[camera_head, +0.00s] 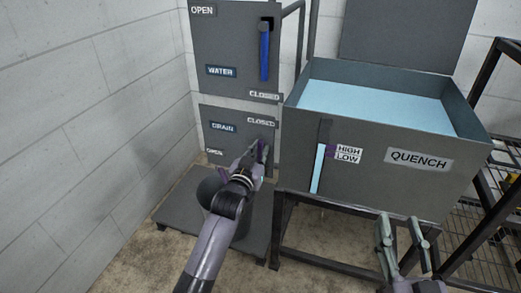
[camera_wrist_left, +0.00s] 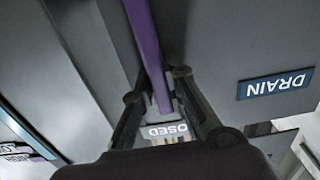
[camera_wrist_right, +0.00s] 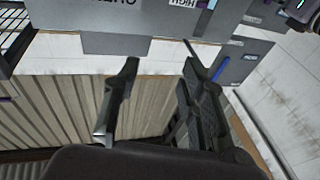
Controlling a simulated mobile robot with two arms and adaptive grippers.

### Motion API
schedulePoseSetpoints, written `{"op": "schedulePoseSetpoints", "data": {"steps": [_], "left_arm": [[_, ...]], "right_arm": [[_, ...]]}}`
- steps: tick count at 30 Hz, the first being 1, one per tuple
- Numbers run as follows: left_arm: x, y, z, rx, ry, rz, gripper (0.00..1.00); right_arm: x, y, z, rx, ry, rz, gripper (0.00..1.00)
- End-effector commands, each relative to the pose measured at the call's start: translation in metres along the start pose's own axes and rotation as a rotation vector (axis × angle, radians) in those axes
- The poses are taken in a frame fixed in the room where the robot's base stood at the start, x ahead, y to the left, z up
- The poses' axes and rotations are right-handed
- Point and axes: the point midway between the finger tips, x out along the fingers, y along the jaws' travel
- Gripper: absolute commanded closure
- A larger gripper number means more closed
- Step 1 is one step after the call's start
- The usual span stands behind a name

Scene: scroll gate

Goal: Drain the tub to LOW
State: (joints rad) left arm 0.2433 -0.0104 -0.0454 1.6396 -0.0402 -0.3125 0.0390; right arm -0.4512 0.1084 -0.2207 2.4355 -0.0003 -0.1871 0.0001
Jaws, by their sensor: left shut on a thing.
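The drain panel (camera_head: 226,140) has a CLOSED label at its upper right and an OPEN label at its lower left. My left gripper (camera_head: 260,152) is at the right side of this panel, shut on the purple drain lever (camera_wrist_left: 148,45), which runs between its fingers near the CLOSED label (camera_wrist_left: 168,130). The gripper hides much of the lever in the head view. The grey QUENCH tub (camera_head: 420,190) holds pale blue water (camera_head: 375,103). Its gauge column (camera_head: 318,168) is filled to about the HIGH label (camera_head: 348,149), above LOW. My right gripper (camera_head: 404,236) is open and empty in front of the tub.
Above the drain panel is the WATER panel (camera_head: 225,40), with a blue lever (camera_head: 264,52) hanging down towards its CLOSED label. A dark platform (camera_head: 180,205) lies below. A wire rack (camera_head: 490,240) stands at the right. A block wall (camera_head: 85,120) is at the left.

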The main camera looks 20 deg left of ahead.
Motion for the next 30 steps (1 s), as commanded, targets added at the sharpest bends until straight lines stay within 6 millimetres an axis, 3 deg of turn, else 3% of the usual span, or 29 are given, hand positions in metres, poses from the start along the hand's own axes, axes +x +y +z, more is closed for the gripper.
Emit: {"op": "schedulePoseSetpoints", "data": {"steps": [17,23,30], "left_arm": [[0.000,-0.001,0.000,-0.008,-0.001,0.000,1.00],[0.000,-0.006,-0.002,-0.056,-0.001,-0.001,1.00],[0.000,-0.018,-0.001,-0.181,-0.002,-0.001,1.00]], "right_arm": [[0.000,0.000,0.001,0.000,-0.013,0.000,0.62],[-0.004,0.004,0.027,-0.004,-0.159,0.007,0.62],[-0.031,0.012,0.079,-0.009,-0.482,0.028,0.62]]}}
